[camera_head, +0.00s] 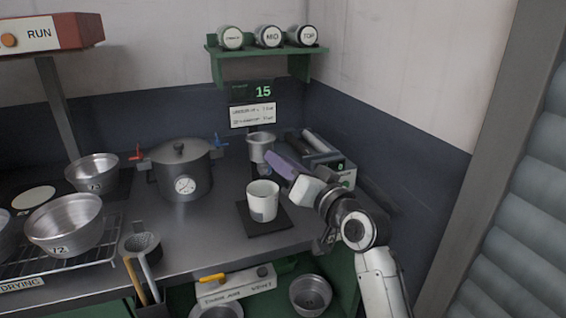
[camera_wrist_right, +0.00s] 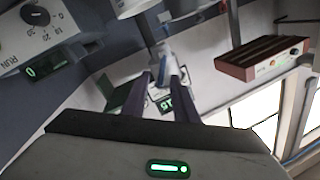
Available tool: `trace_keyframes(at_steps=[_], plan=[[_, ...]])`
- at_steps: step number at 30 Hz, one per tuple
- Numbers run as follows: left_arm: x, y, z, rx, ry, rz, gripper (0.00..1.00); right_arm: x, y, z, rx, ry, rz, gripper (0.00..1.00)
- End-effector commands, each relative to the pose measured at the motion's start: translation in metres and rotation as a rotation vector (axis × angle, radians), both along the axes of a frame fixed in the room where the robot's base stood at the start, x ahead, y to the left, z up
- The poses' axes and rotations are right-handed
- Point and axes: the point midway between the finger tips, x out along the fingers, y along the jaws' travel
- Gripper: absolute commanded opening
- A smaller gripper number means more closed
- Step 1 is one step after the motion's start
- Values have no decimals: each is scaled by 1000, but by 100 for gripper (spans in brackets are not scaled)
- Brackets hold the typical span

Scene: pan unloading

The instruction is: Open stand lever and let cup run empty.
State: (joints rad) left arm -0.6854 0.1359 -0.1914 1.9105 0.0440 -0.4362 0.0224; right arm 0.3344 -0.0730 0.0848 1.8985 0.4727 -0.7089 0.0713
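The metal cup (camera_head: 261,147) sits upright on the stand at the back, below the green "15" display. My right gripper (camera_head: 273,164) reaches in from the right, its purple fingers just in front of and below this cup, hiding much of the stand. In the right wrist view the fingers (camera_wrist_right: 163,84) are apart, and a pale blue-grey piece (camera_wrist_right: 163,68), perhaps the stand lever, shows between their tips. I cannot tell whether they touch it. A white mug (camera_head: 263,203) stands upright on a black square pad below. My left gripper is out of view.
A lidded pot (camera_head: 183,180) with red and blue taps stands left of the mug. Steel bowls (camera_head: 63,226) sit on a rack at left. A boxy device (camera_head: 325,160) lies behind my right gripper. The counter between pot and pad is clear.

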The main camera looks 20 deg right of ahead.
Motion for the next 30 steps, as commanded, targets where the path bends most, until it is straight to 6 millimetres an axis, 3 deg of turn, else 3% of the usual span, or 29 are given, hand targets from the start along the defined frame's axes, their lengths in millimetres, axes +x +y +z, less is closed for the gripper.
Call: trace_keyframes(at_steps=[10,21,30], plan=[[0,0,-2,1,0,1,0,-10,-3,-1,-3,0,-1,26],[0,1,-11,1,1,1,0,-77,-19,-5,-3,1,0,26],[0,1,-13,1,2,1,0,-100,-25,-4,0,1,1,26]])
